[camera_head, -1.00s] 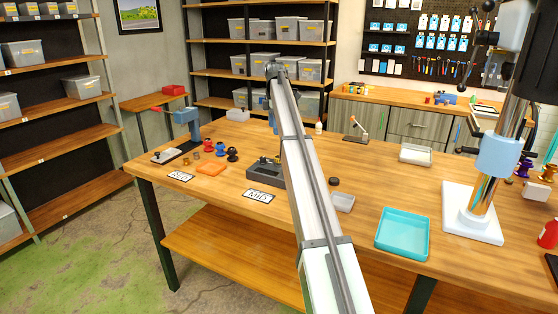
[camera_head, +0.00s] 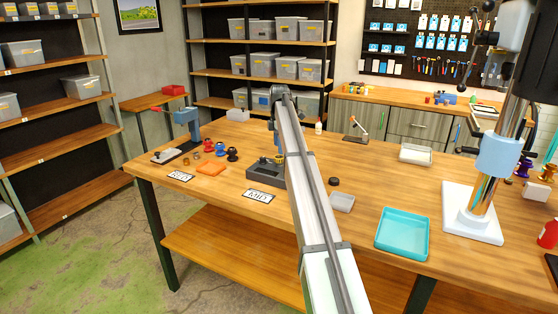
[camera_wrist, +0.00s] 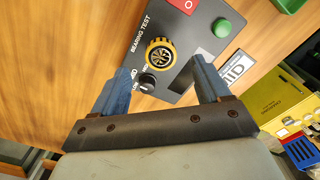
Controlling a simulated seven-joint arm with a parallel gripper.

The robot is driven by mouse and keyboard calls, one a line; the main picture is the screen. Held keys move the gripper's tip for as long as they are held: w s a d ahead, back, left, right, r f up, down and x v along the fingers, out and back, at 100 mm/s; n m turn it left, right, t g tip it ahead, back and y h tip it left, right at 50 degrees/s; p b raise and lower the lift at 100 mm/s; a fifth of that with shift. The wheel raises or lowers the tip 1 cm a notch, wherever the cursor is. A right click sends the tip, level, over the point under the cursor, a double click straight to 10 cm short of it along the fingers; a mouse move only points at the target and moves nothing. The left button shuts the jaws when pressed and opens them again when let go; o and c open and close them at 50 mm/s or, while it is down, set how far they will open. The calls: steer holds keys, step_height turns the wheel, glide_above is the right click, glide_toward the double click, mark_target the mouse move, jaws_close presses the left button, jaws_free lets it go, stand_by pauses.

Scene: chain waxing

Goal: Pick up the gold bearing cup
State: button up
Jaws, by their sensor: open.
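A gold bearing cup (camera_wrist: 161,54) with a dark patterned centre sits on the dark grey bearing test box (camera_wrist: 187,40). In the head view, a small gold piece (camera_head: 279,159) shows on that box (camera_head: 266,178), partly beside my arm. My gripper (camera_wrist: 160,64) has its two blue fingers apart, one on each side of the cup in the wrist picture. The cup appears beyond the fingertips, and no contact shows.
The box also carries a black knob (camera_wrist: 147,82), a green button (camera_wrist: 221,28) and a red switch (camera_wrist: 185,4). Red, blue and dark spools (camera_head: 220,150) and an orange tray (camera_head: 211,169) lie left of the box. A grey tray (camera_head: 342,203) and teal tray (camera_head: 402,235) stand to the right.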

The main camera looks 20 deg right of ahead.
mark_target(279, 156)
steer(key=shift+f, duration=2.35)
steer(key=shift+c, duration=0.3)
steer(key=c, duration=1.2)
steer(key=shift+r, duration=0.15)
